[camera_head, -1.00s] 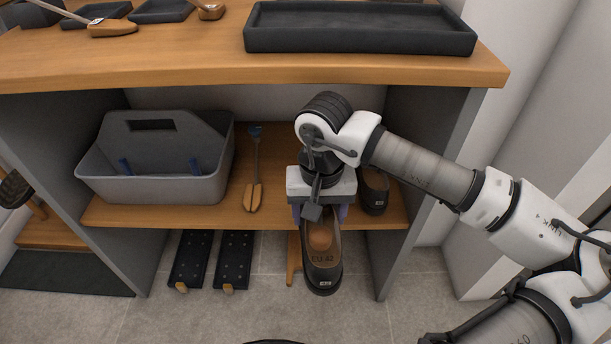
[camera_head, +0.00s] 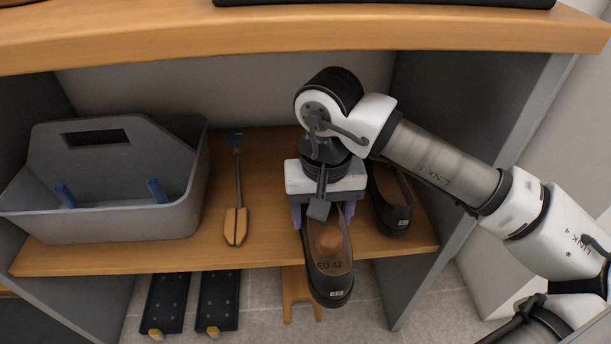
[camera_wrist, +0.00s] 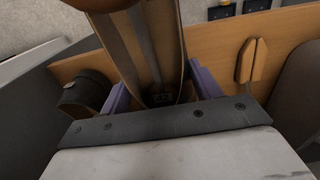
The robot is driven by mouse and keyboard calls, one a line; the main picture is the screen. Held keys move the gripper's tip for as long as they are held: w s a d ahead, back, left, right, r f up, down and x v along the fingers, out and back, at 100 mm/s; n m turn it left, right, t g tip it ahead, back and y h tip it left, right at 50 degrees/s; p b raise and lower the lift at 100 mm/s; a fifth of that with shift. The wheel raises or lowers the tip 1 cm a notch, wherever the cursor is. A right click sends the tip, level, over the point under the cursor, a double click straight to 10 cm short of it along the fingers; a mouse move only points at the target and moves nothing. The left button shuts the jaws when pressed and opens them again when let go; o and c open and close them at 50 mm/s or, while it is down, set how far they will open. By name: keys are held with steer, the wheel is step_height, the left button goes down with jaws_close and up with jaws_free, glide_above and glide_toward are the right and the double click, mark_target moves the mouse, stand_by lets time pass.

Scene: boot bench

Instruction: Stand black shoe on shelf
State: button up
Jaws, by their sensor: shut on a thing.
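The held black shoe (camera_head: 341,291) has a brown insole marked EU 42, and its heel end faces me. My gripper (camera_head: 323,213) is shut on it, with one purple finger on each side. The heel end hangs out past the front edge of the wooden shelf (camera_head: 180,258). The toe end is hidden under my gripper, and I cannot tell whether the sole touches the shelf. A second black shoe (camera_head: 393,218) stands on the shelf just to the right. In the wrist view, the held shoe (camera_wrist: 155,45) lies between the fingers and the second shoe (camera_wrist: 82,97) is at left.
A grey caddy (camera_head: 110,215) stands on the shelf at left. The right side panel (camera_head: 470,130) is close to my arm. Below are dark boards (camera_head: 217,303) and a wooden piece (camera_head: 299,289).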

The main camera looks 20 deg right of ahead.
steer(key=w, duration=0.4)
steer(key=w+d+b, duration=0.1)
steer(key=w, duration=0.3)
steer(key=w+d+b, duration=0.1)
steer(key=w, duration=0.4)
steer(key=shift+d, duration=0.15)
steer(key=shift+w+d+f, duration=0.1)
steer(key=shift+w, duration=0.2)
step_height(320, 180, down, 4)
steer(key=shift+s+r+b, duration=0.1)
steer(key=shift+r+b, duration=0.15)
steer(key=shift+b, duration=0.95)
steer(key=shift+r, duration=0.1)
steer(key=o, duration=1.2)
steer(key=shift+o, duration=0.2)
step_height(320, 180, up, 8)
steer(key=p, duration=0.3)
steer(key=shift+f, duration=0.25)
